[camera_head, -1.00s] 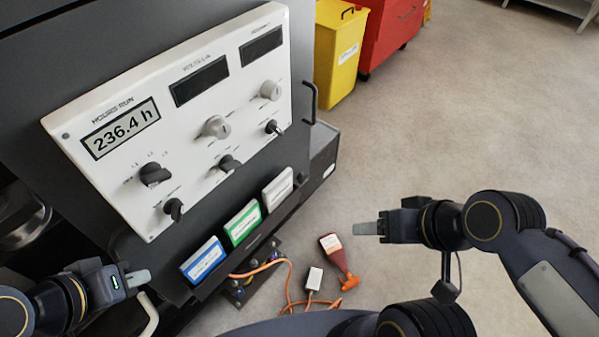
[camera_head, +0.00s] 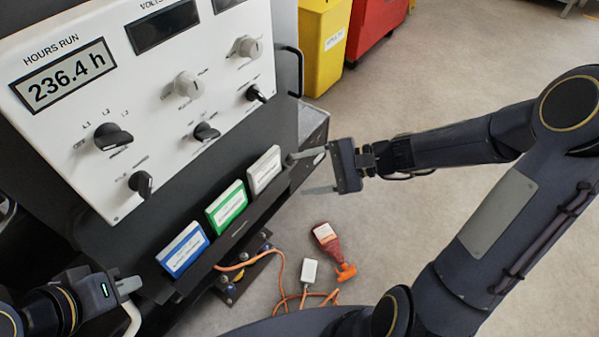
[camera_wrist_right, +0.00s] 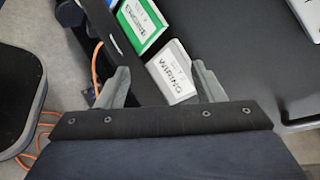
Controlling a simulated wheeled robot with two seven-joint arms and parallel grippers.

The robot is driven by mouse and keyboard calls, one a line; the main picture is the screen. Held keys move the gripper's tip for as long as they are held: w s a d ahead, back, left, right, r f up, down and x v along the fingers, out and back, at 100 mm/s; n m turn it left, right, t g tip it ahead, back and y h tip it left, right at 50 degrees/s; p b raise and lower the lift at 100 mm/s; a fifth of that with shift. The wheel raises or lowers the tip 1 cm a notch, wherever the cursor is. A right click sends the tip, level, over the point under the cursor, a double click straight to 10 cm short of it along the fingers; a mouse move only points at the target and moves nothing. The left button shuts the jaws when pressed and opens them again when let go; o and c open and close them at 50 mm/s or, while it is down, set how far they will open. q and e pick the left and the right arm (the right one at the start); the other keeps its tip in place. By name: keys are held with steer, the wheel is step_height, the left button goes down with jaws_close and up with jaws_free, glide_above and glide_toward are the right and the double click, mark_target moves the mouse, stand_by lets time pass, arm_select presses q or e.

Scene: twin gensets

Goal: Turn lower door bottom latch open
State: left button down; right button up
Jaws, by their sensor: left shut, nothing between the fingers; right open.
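I cannot make out a lower door or its bottom latch in either view. The dark genset cabinet carries a white control panel (camera_head: 160,90) with knobs and a display reading 236.4 h. My right gripper (camera_head: 298,176) is open and empty at the cabinet's right front corner, just right of the white binder. In the right wrist view its two fingers (camera_wrist_right: 162,82) stand apart, with the white "WIRING" binder (camera_wrist_right: 171,72) showing beyond them. My left gripper (camera_head: 130,285) is shut and empty at the lower left, beside the cabinet's lower front.
A rack holds blue (camera_head: 183,249), green (camera_head: 227,207) and white (camera_head: 264,170) binders below the panel. A black handle (camera_head: 299,72) sits on the cabinet's right edge. A red bottle (camera_head: 326,238) and orange cable lie on the floor. A yellow bin (camera_head: 322,45) stands behind.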

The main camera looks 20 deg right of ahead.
steer(key=w+d+f+m+t+y+b, duration=0.1)
steer(key=w+d+f+m+t+b, duration=0.2)
steer(key=w+f+m, duration=0.45)
steer(key=m+t+h+b, duration=0.1)
steer(key=m+t+h, duration=0.2)
steer(key=m+t, duration=0.45)
glide_toward(288, 155)
arm_select(q)
step_height(288, 155, down, 6)
steer(key=shift+r+b, duration=0.1)
steer(key=shift+b, duration=0.25)
arm_select(e)
steer(key=shift+g, duration=0.35)
steer(key=x, duration=0.3)
steer(key=f+x, duration=0.1)
steer(key=x, duration=0.1)
steer(key=shift+w, duration=0.45)
steer(key=c, duration=1)
